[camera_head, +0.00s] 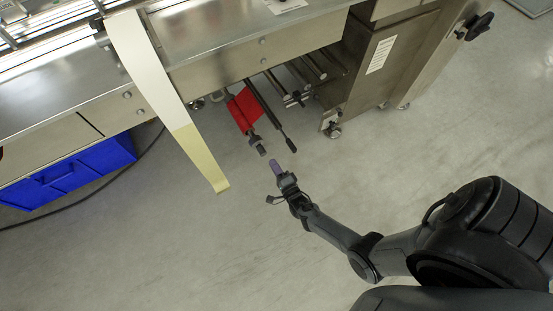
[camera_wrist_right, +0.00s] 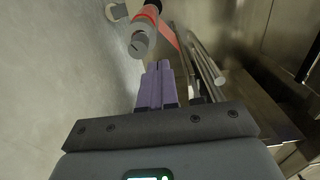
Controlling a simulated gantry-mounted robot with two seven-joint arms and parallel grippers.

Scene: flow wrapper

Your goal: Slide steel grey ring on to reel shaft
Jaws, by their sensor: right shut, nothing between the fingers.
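The reel shaft (camera_head: 262,151) sticks out from under the machine toward my right gripper and carries a red roll (camera_head: 243,108). A grey collar that looks like the steel grey ring (camera_head: 256,141) sits around the shaft near its free end, apart from the red roll in the head view. In the right wrist view the shaft's grey end (camera_wrist_right: 137,46) lies just beyond the fingertips, with a grey band behind it. My right gripper (camera_head: 275,164) has purple fingers (camera_wrist_right: 156,84), shut and empty, a short gap from the shaft end. My left gripper is not in view.
A dark rod with a handle (camera_head: 290,144) runs beside the shaft on the right. A pale film strip (camera_head: 170,105) hangs to the left. A blue crate (camera_head: 75,172) stands under the machine. The floor around my right arm is clear.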

